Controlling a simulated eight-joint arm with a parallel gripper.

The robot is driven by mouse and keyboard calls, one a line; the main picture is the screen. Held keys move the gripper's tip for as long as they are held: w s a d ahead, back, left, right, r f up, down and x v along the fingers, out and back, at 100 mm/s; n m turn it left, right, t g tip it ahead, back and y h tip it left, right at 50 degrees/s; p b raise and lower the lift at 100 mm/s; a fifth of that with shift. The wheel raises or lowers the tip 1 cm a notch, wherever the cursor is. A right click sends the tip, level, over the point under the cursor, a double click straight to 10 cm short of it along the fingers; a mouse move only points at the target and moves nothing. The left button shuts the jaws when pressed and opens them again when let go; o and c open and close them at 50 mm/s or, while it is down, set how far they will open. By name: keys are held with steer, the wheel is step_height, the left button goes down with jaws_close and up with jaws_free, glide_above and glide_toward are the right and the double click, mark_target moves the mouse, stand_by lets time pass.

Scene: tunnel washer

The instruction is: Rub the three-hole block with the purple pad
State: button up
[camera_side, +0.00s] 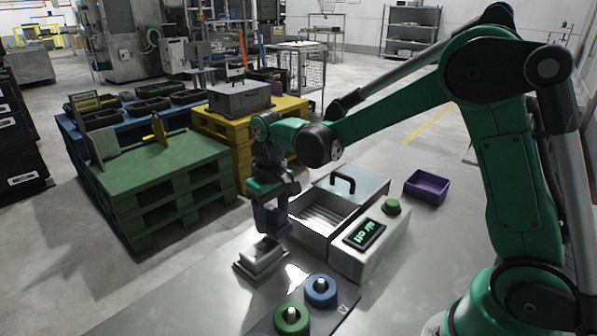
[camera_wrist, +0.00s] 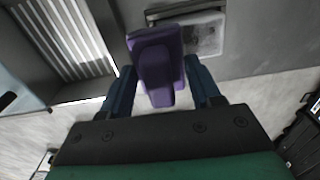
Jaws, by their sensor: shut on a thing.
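The purple pad (camera_wrist: 155,58) is between the two fingers of my gripper (camera_wrist: 160,88) in the wrist view. In the side view my gripper (camera_side: 268,214) points down, shut on the purple pad (camera_side: 280,221). A pale grey block (camera_side: 263,255) sits in a low dark-rimmed holder below the pad; it looks like the three-hole block. It also shows in the wrist view (camera_wrist: 206,38), partly hidden behind the pad. Its holes cannot be made out clearly. The pad is just above the block or close to it; I cannot tell whether they touch.
A grey washer box (camera_side: 310,232) with a ribbed inside and a handled lid (camera_side: 352,188) stands right of my gripper. Its front unit has a display (camera_side: 364,233) and green button (camera_side: 392,207). A purple bin (camera_side: 428,187) and green (camera_side: 291,319) and blue (camera_side: 320,291) round pieces stand nearby.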

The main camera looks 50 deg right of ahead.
mark_target(272, 208)
steer(key=shift+r, duration=2.95)
steer(key=shift+f, duration=0.1)
steer(key=shift+f, duration=3.65)
steer(key=shift+a+f, duration=0.2)
steer(key=shift+f, duration=0.05)
steer(key=shift+a, duration=0.4)
steer(key=shift+c, duration=0.6)
steer(key=shift+a+f, duration=0.15)
steer(key=shift+a, duration=2.8)
steer(key=shift+d, duration=3.6)
steer(key=shift+r, duration=4.15)
